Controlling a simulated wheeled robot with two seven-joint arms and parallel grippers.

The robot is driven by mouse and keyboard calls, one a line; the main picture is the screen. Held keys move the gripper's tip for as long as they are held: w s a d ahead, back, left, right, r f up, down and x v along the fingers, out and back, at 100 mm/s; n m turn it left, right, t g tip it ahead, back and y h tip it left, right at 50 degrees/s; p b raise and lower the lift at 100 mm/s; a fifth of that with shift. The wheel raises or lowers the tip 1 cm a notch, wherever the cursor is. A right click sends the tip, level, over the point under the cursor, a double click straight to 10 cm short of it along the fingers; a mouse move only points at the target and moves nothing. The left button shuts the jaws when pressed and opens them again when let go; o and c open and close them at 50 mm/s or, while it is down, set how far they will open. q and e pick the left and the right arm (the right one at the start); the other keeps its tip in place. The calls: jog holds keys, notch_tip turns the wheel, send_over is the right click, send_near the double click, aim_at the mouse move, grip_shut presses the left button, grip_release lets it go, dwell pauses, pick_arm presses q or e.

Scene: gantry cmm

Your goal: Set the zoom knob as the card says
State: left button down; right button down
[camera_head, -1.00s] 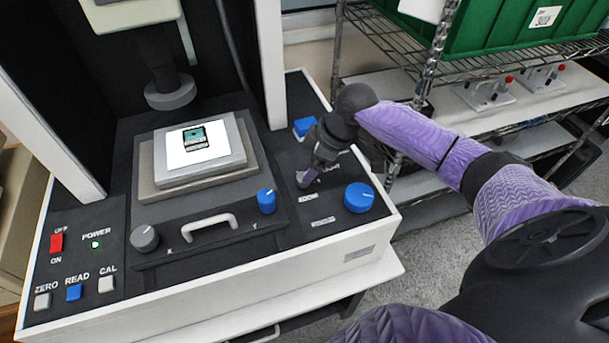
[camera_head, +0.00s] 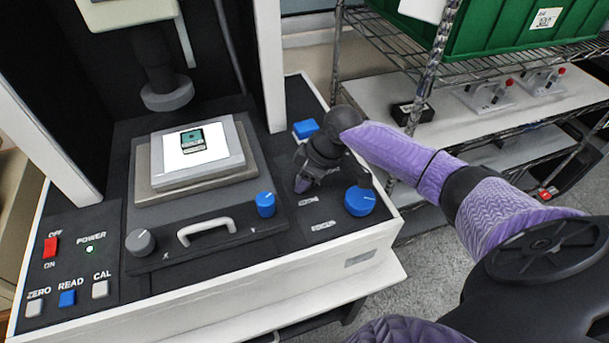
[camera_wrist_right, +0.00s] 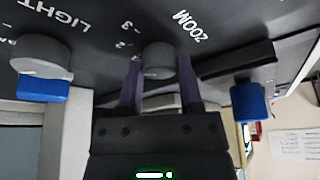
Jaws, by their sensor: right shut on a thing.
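My right gripper (camera_head: 301,184) reaches down onto the black panel at the right of the machine. In the right wrist view its two fingers (camera_wrist_right: 160,82) are shut on the sides of the grey zoom knob (camera_wrist_right: 159,60). The label "ZOOM" and the scale marks "2" and "3" show beside the knob. The knob's pointer cannot be made out. In the head view the gripper hides the knob. I cannot make out a card with a readable setting. My left gripper is not in view.
A large blue knob (camera_head: 360,201) stands close to the right of my gripper, and a blue button (camera_head: 306,128) behind it. A smaller blue knob (camera_head: 265,204) and a handle (camera_head: 205,231) are to the left. A grey light knob (camera_wrist_right: 40,55) shows in the wrist view.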

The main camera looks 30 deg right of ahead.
jog(key=shift+r+p, duration=0.1)
jog(key=shift+p, duration=0.35)
jog(key=m+h+p, duration=0.1)
jog(key=m+p, duration=0.1)
jog(key=p, duration=0.1)
jog(key=m+t+p, duration=0.1)
jog(key=m+p, duration=0.2)
jog(key=p, duration=0.1)
jog(key=shift+a+r+h, duration=0.15)
jog(key=shift+h, duration=0.25)
jog(key=shift+m+h+p, duration=0.3)
jog(key=shift+m+p, duration=0.55)
jog(key=shift+m, duration=0.15)
jog(key=shift+m+h+p, duration=0.3)
jog(key=shift+m+p, duration=0.3)
jog(key=shift+m, duration=0.1)
jog(key=shift+f+m, duration=0.2)
jog(key=shift+m, duration=0.1)
jog(key=shift+c, duration=1.3)
grip_release()
